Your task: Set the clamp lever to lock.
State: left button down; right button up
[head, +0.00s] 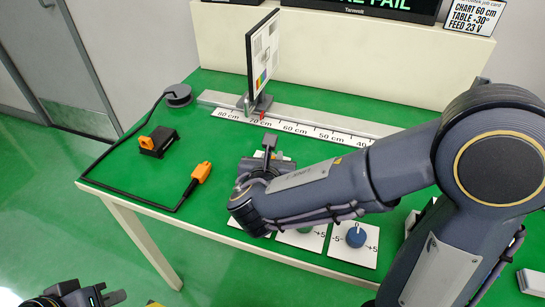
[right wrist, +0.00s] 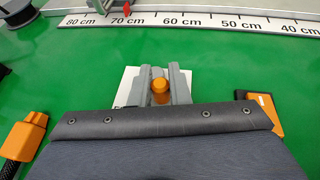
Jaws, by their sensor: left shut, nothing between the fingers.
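An orange knob (right wrist: 160,91), which looks like the end of the clamp lever, shows in the right wrist view over a white plate (right wrist: 128,90). The grey fingers of my right gripper (right wrist: 163,86) stand on either side of it. I cannot tell whether they press on it. In the head view my right gripper (head: 268,165) is low over the middle of the green table, and my arm hides the knob. The lever's markings are also hidden. My left gripper (head: 92,297) is shut and empty at the bottom left, off the table.
A chart (head: 263,55) stands on the ruled rail (head: 300,128) at the back. An orange plug (head: 202,171) on a black cable and a black socket block (head: 157,142) lie left. The table's (head: 130,178) left side has free room.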

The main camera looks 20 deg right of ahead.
grip_shut()
jog(key=shift+d+n+y+b, duration=0.25)
jog(key=shift+n+y+b, duration=0.1)
jog(key=shift+n+y, duration=0.2)
jog(key=shift+n+t+y, duration=0.25)
jog(key=shift+t+y, duration=0.05)
jog(key=shift+y, duration=0.05)
jog(key=o, duration=0.7)
grip_release()
